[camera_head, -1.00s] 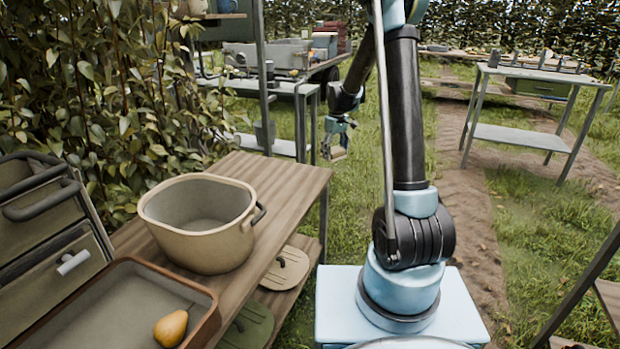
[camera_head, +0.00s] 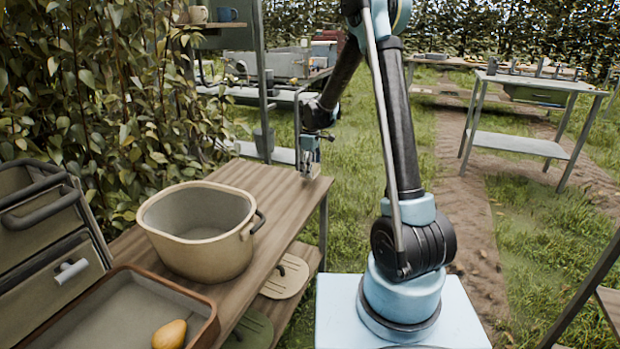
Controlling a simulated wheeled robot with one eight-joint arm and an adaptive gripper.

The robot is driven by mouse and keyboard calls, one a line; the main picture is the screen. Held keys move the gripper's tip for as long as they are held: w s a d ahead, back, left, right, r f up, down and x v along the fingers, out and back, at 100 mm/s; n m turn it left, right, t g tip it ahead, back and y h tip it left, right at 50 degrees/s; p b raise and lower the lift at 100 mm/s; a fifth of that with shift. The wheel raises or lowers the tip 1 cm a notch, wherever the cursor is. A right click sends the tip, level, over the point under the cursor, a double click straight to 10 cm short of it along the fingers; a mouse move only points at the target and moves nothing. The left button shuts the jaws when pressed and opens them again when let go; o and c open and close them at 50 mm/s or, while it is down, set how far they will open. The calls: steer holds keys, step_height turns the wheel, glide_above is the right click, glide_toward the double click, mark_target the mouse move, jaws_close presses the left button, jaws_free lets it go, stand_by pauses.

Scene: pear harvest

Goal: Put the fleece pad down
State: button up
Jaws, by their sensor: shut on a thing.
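My gripper (camera_head: 309,168) points down at the far right end of the wooden table (camera_head: 268,183), close to the tabletop. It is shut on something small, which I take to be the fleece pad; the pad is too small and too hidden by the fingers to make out. I cannot tell whether it touches the wood. The table's far end around the gripper is bare.
A beige pot (camera_head: 170,240) with a dark side handle stands on the table, nearer than my gripper. A brown-rimmed tray (camera_head: 110,300) holds a yellow pear (camera_head: 169,334). Drawers (camera_head: 45,225) stand at left. Lids lie on the lower shelf. A metal-framed table (camera_head: 520,144) stands far right.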

steer(key=shift+f, duration=1.9)
steer(key=o, duration=1.4)
